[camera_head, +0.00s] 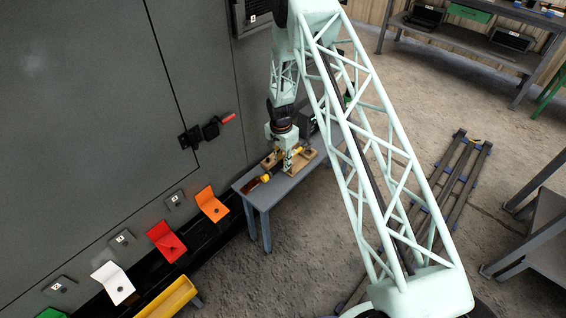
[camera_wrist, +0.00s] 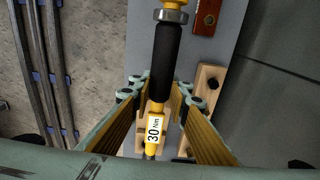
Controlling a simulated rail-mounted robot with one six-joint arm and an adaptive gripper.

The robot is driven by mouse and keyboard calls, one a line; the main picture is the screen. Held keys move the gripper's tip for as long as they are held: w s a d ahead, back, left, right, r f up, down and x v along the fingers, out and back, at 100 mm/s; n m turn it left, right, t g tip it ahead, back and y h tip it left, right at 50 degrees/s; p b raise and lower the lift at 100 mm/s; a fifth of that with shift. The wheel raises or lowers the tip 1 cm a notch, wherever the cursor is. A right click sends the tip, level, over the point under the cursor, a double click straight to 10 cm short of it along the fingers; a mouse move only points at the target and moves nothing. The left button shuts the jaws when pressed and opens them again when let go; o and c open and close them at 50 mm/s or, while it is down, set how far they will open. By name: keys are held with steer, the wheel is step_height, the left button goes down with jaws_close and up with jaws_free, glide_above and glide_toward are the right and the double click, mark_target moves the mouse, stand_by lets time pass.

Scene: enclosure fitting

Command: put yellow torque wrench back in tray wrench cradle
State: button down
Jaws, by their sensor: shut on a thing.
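The yellow torque wrench (camera_wrist: 163,60) has a black grip and a "30 Nm" label. My gripper (camera_wrist: 160,88) is shut on it, with one finger on each side of the shaft. In the head view my gripper (camera_head: 287,160) is low over the small grey table, and part of the wrench (camera_head: 265,178) shows beside it. Light wooden cradle blocks (camera_wrist: 208,82) lie under and beside the wrench; the cradle also shows in the head view (camera_head: 307,158). Whether the wrench touches the cradle is hidden by the fingers.
The grey table (camera_head: 262,198) stands against a large grey cabinet (camera_head: 90,120) with a red-handled latch (camera_head: 212,130). A red-brown block (camera_wrist: 206,16) lies near the wrench. Metal rails (camera_head: 455,185) lie on the floor.

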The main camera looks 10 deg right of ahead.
steer(key=shift+f+b, duration=1.35)
steer(key=shift+f, duration=0.7)
steer(key=c, duration=2.4)
jaws_free()
steer(key=shift+f, duration=0.1)
steer(key=shift+s+a+r, duration=0.1)
steer(key=shift+r, duration=2.95)
steer(key=shift+s+a+r, duration=0.1)
steer(key=shift+r, duration=2.9)
